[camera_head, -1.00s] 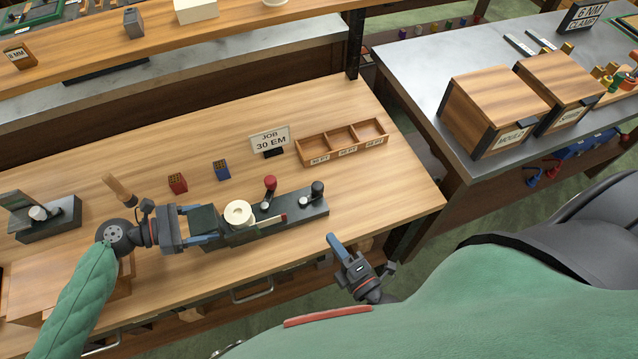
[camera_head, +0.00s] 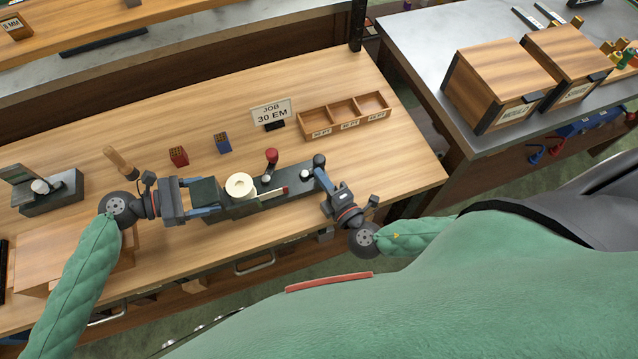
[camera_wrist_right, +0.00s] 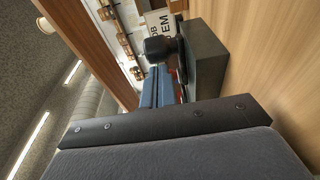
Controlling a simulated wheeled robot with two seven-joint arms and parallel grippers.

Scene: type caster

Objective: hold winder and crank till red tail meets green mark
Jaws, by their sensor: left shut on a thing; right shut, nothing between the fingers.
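The winder (camera_head: 300,183) is a long dark unit on the wooden bench, with a white reel (camera_head: 240,185), a red-knobbed lever (camera_head: 271,158) and a black-knobbed crank (camera_head: 319,160). A small red piece (camera_head: 285,190) shows right of the reel, perhaps the tail. I cannot make out a green mark. My left gripper (camera_head: 212,197) is shut on the winder's left end block (camera_head: 204,191). My right gripper (camera_head: 319,174) is shut and empty, its fingertips close to the black knob. In the right wrist view the black knob (camera_wrist_right: 160,46) stands just beyond the blue fingers (camera_wrist_right: 156,86); contact is unclear.
A "JOB 30 EM" sign (camera_head: 271,113) and a three-compartment wooden tray (camera_head: 345,115) stand behind the winder. Red (camera_head: 179,156) and blue (camera_head: 222,143) small blocks lie behind it, left of the sign. Bare bench lies right of the winder.

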